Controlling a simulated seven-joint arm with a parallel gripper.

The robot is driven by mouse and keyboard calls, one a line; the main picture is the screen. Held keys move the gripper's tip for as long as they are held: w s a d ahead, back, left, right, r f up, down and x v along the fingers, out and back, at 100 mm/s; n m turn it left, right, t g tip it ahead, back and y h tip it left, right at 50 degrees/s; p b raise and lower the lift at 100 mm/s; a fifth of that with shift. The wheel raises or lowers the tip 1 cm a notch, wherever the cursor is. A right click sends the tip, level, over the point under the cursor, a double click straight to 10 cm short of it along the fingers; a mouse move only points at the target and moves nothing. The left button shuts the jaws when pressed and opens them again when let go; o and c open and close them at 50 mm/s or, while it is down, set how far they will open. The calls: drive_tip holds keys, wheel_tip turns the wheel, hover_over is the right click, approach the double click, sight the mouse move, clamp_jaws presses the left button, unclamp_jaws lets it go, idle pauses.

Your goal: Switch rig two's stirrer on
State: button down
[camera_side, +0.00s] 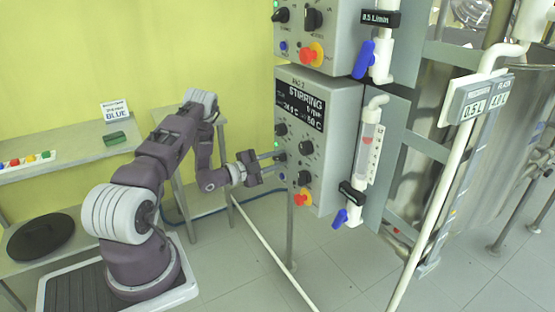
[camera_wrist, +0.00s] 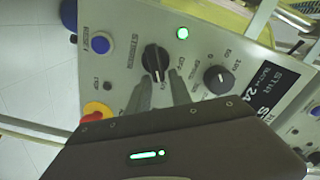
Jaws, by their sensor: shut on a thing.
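Rig two's control box (camera_side: 345,100) hangs on the frame in the side view, its dark display (camera_side: 300,103) reading "STIRRING". My gripper (camera_side: 273,158) reaches in from the left to the lower left part of its panel. In the wrist view a black knob (camera_wrist: 154,58) has lettering beside it that seems to read "STIRRER". My gripper (camera_wrist: 160,82) is shut on this knob, a fingertip on each side. A green lamp (camera_wrist: 182,33) is lit near the knob. The fingers hide part of the knob and panel.
Close to the held knob are another black knob (camera_wrist: 218,79), a blue button (camera_wrist: 101,44) and a red stop button on yellow (camera_wrist: 96,111). A second control box (camera_side: 340,30) sits above. A flow tube with a blue valve (camera_side: 340,217) stands right of the panel.

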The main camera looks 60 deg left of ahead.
drive_tip(key=shift+s+a+f, duration=0.15)
drive_tip(key=shift+a+f, duration=0.1)
drive_tip(key=shift+a, duration=0.05)
drive_tip(key=c, duration=1.4)
unclamp_jaws()
drive_tip(key=shift+d+r, duration=0.1)
drive_tip(key=s, duration=0.7)
